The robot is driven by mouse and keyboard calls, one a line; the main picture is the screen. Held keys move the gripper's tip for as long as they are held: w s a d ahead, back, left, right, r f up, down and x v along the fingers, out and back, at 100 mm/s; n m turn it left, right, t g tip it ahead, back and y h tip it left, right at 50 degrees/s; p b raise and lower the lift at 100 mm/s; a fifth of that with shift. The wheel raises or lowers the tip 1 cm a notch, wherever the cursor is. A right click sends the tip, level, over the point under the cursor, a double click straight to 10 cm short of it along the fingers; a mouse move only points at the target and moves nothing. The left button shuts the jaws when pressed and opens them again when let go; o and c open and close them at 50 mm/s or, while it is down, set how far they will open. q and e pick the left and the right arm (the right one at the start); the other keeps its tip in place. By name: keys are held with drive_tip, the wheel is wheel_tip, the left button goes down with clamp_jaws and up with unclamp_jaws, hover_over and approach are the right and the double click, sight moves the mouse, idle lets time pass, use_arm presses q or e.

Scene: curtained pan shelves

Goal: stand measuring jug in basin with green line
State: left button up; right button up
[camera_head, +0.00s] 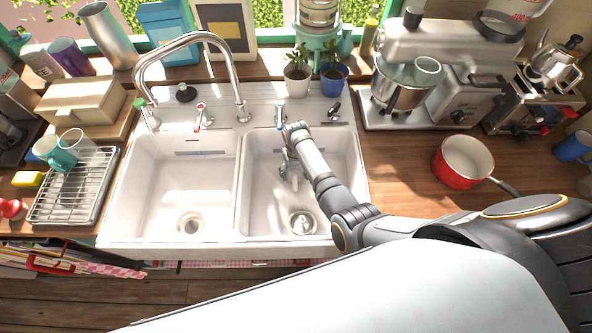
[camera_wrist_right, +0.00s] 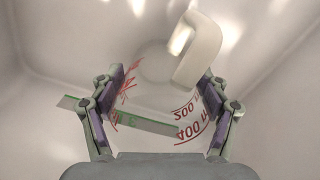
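The measuring jug (camera_wrist_right: 160,85) is clear, with red marks and a cream handle (camera_wrist_right: 198,50). My right gripper (camera_wrist_right: 165,85) has its pads against both sides of it and seems shut on it. In the head view my right gripper (camera_head: 291,165) reaches down into the right basin (camera_head: 345,180); the jug is hard to make out there. Whether the jug's base touches the floor, I cannot tell. The left basin (camera_head: 160,190) is empty. My left gripper is not in view.
A curved tap (camera_head: 190,38) arches over the left basin. A divider (camera_head: 238,190) separates the basins. Potted plants (camera_head: 298,78) stand behind. A red pan (camera_head: 463,162) sits on the right counter and a drying rack (camera_head: 75,190) with mugs at left.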

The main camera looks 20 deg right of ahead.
drive_tip(key=o, duration=0.4)
drive_tip(key=shift+r, duration=0.1)
wheel_tip(320, 180, up, 7)
drive_tip(key=shift+r, duration=0.2)
idle(0.4)
drive_tip(key=c, duration=1.1)
drive_tip(key=shift+s+f, duration=0.1)
drive_tip(key=shift+s, duration=0.05)
clamp_jaws()
